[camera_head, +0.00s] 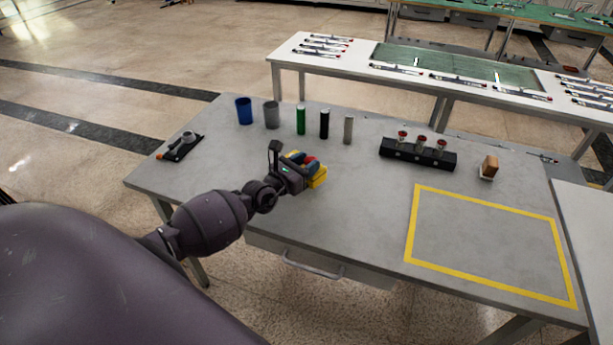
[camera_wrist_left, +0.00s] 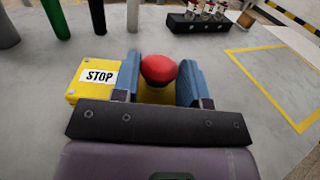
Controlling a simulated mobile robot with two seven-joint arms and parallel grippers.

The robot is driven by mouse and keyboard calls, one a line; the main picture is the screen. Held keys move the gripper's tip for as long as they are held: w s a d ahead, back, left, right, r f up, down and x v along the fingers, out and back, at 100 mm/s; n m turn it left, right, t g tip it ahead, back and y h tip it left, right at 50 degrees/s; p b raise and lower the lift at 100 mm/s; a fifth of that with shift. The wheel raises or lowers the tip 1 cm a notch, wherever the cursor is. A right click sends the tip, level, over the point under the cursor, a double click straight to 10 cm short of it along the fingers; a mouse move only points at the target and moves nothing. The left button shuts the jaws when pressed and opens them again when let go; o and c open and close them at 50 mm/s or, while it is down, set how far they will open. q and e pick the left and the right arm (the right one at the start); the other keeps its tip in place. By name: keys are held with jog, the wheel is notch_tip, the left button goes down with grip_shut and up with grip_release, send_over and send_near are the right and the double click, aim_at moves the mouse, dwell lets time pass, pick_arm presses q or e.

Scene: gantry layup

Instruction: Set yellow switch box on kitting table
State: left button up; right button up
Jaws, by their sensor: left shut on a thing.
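The yellow switch box (camera_head: 319,178) is at the left-centre of the grey kitting table (camera_head: 362,210). In the left wrist view the yellow box (camera_wrist_left: 86,92) carries a white STOP label and a red mushroom button (camera_wrist_left: 158,69). My left gripper (camera_head: 302,163) is shut on it, with its blue fingers on either side of the part below the button, as the left wrist view (camera_wrist_left: 157,85) shows. I cannot tell whether the box touches the table. My right gripper is not in view.
A yellow taped outline (camera_head: 484,194) marks empty table at the right. Behind the box stand a blue cup (camera_head: 244,111), a grey cup (camera_head: 271,115) and several cylinders. A black rack (camera_head: 417,156) holds red-topped pieces. A brown block (camera_head: 489,166) stands at right, a black tool (camera_head: 180,147) at left.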

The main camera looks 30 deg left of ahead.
pick_arm(q)
jog(key=shift+f+b, duration=0.4)
jog(key=shift+f, duration=1.55)
jog(key=shift+f, duration=0.1)
jog(key=o, duration=1)
jog(key=s, duration=0.4)
jog(key=s+a, duration=0.1)
jog(key=s, duration=0.7)
jog(key=shift+a, duration=0.4)
